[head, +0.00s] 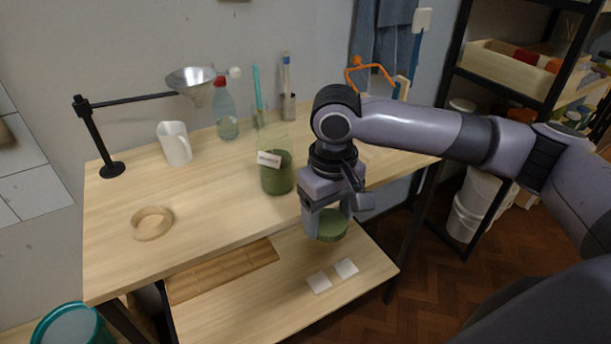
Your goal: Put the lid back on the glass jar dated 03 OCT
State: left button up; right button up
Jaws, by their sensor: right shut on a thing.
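A tall clear glass jar (277,178) stands upright on the table, with green contents in its lower part. A white label on it carries dark writing too small to read surely. No lid shows on its top. My right gripper (329,219) points down in front and to the right of the jar. My left gripper is not in view.
Behind are a white jug (174,144), a red-capped bottle (227,115), a funnel (192,80) on a black stand, and a tool holder (288,106). The lower shelf (250,308) bears two white tiles. The table's middle is clear.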

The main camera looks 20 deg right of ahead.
aim_at(274, 146)
jog(key=l+u, duration=0.25)
jog(key=l, duration=0.3)
jog(key=k+l+u, duration=0.1)
jog(key=l+u, duration=0.15)
jog(key=l, duration=0.3)
jog(key=k+l+u, duration=0.1)
jog(key=l+u, duration=0.15)
jog(key=l, duration=0.3)
